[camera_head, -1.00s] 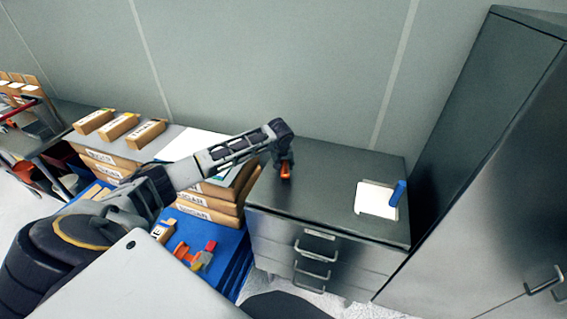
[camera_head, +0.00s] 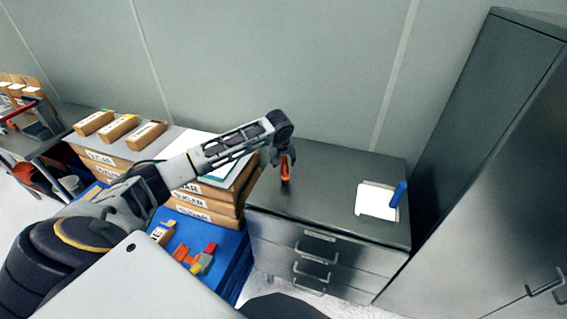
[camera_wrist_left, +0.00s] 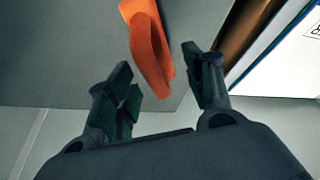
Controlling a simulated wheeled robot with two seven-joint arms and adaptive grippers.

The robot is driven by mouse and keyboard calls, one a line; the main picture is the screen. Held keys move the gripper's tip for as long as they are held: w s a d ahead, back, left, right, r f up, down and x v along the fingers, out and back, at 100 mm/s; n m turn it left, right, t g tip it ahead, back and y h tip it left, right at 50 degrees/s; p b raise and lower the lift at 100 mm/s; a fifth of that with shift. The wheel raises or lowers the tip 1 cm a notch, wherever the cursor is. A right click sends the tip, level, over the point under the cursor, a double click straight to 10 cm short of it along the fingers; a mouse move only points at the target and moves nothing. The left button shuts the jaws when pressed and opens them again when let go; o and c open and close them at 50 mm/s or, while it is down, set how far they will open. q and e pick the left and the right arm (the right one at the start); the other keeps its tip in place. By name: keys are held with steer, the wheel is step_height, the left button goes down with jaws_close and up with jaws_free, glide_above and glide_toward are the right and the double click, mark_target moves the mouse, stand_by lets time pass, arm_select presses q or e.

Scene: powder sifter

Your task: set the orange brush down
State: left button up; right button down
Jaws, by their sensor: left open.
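The orange brush (camera_head: 287,171) stands on the dark top of the drawer cabinet (camera_head: 330,190), near its left end. My left gripper (camera_head: 280,156) is just beside and above it. In the left wrist view, the two dark fingers (camera_wrist_left: 160,72) are spread apart. The orange handle of the brush (camera_wrist_left: 150,52) lies ahead of and partly between them, with a gap to the right finger. Contact with the left finger is hard to tell. My right gripper is not in view.
A white dustpan-like tray (camera_head: 376,201) with a blue handle (camera_head: 398,194) sits at the cabinet's right. Stacked sugar boxes (camera_head: 207,204) stand close to the left. A tall dark locker (camera_head: 480,130) stands at right. The cabinet top's middle is clear.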

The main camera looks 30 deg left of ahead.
mark_target(282, 173)
arm_select(q)
steer(key=v, duration=0.7)
steer(key=shift+r, duration=0.2)
stand_by(0.5)
